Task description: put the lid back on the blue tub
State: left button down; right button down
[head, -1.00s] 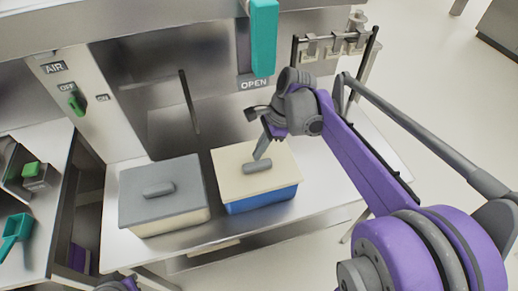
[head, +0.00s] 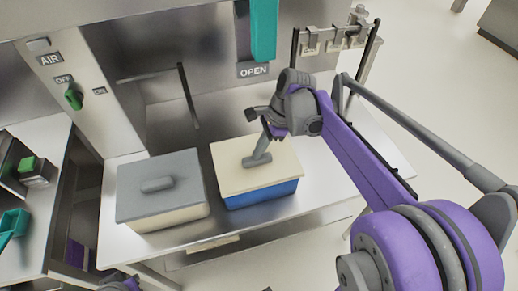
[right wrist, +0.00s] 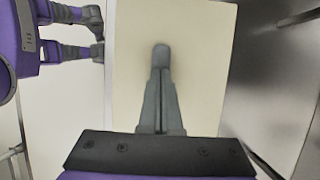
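The blue tub (head: 262,193) stands on the right part of the steel table. Its cream lid (head: 233,180) lies flat over its top, with no gap that I can make out. The lid's grey bar handle (head: 248,162) is at its centre, and its far end shows in the right wrist view (right wrist: 160,50). My right gripper (head: 261,156) reaches down onto the handle, with its fingers (right wrist: 160,85) closed on it. My left gripper is mostly cut off at the bottom edge in the head view.
A cream tub (head: 170,219) with a grey lid (head: 185,187) stands just left of the blue tub. A teal hanging part (head: 263,30) and steel hood are behind. A thin dark rod (head: 188,95) stands behind the tubs. Bare table (head: 325,175) lies to the right.

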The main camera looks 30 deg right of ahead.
dwell(0.3)
